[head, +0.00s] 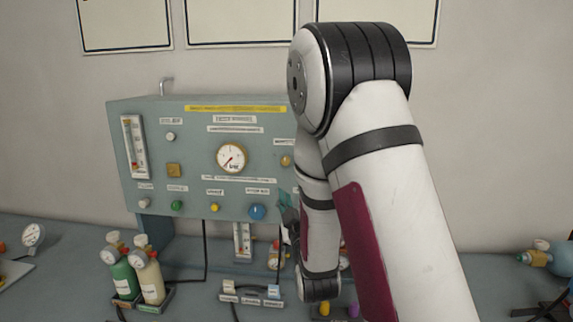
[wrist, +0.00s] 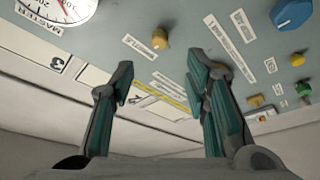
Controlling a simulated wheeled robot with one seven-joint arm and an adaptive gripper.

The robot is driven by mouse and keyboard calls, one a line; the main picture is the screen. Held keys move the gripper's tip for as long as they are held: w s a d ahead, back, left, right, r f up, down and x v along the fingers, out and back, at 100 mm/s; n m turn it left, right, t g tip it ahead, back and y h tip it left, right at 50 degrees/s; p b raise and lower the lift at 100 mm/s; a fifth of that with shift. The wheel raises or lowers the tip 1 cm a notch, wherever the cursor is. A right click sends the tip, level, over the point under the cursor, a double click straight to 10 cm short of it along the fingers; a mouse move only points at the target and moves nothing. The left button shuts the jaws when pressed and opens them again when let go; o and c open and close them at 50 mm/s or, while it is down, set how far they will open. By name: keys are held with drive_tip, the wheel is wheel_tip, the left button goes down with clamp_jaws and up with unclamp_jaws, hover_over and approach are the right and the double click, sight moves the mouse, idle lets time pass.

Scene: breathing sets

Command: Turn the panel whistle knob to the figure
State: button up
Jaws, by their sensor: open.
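The grey-green panel (head: 150,190) stands against the wall in the head view. A round yellow knob (head: 286,160) shows near my arm on its right side. In the wrist view, a yellow knob (wrist: 160,38) stands out from the panel beyond my fingertips, with small labels around it. My arm hides the panel's right part in the head view.
The panel also carries a blue knob (head: 257,212), a green knob (head: 177,205), a square yellow knob (head: 174,170) and a gauge (head: 231,157). Two small cylinders, green (head: 124,281) and cream (head: 149,281), stand on the bench at lower left.

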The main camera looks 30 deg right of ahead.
sight(286, 163)
drive_tip(key=p+x, duration=0.1)
drive_tip(key=x, duration=1)
drive_tip(key=shift+w, duration=0.3)
clamp_jaws()
